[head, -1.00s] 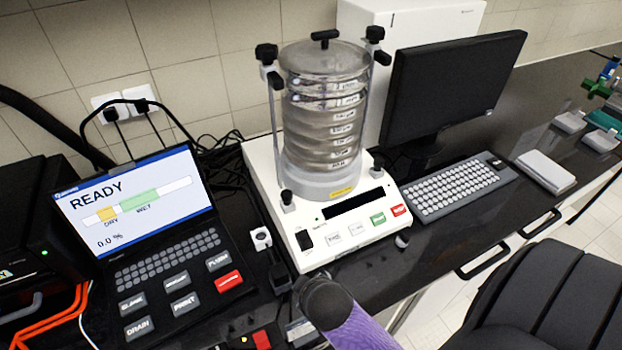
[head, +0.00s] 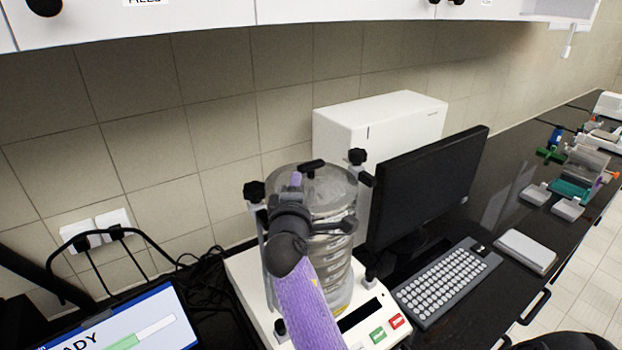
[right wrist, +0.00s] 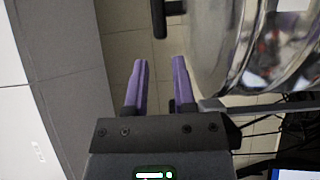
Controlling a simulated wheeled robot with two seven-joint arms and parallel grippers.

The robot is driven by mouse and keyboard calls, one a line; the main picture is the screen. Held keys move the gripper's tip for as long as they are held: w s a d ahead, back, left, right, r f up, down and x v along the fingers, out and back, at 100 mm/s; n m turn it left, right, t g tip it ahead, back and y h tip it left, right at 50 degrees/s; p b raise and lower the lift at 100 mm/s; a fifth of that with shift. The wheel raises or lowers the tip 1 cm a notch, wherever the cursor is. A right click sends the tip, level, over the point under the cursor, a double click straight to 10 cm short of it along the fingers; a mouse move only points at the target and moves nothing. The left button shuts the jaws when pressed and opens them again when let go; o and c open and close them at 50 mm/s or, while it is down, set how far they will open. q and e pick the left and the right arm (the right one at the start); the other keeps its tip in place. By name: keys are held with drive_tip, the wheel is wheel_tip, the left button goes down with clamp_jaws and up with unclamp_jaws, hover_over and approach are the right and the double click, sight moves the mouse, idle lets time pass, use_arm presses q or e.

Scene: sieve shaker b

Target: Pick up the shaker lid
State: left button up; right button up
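The shaker lid (head: 338,184) is a clear round cover with a black T-shaped handle (head: 312,165), seated on top of the sieve stack (head: 338,262). My right gripper (head: 296,180) is raised at the near left side of the lid and hides part of it and of the stack. In the right wrist view its two purple fingers (right wrist: 160,66) are apart with nothing between them. The lid handle (right wrist: 168,10) lies beyond the fingertips there, with the shiny lid (right wrist: 208,45) to the right. My left gripper is not in view.
Black clamp knobs (head: 254,191) and (head: 357,157) stand on posts either side of the lid. The monitor (head: 427,187) and a white box (head: 380,125) are close behind at the right. White cupboards (head: 180,20) hang above. A keyboard (head: 448,283) lies to the right.

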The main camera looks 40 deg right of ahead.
sight(298, 170)
drive_tip(key=x, duration=0.5)
drive_tip(key=shift+w, duration=0.1)
drive_tip(key=shift+w+d+f, duration=0.1)
drive_tip(key=shift+w+d, duration=0.1)
drive_tip(key=shift+d, duration=0.05)
clamp_jaws()
drive_tip(key=shift+a, duration=0.1)
idle(0.8)
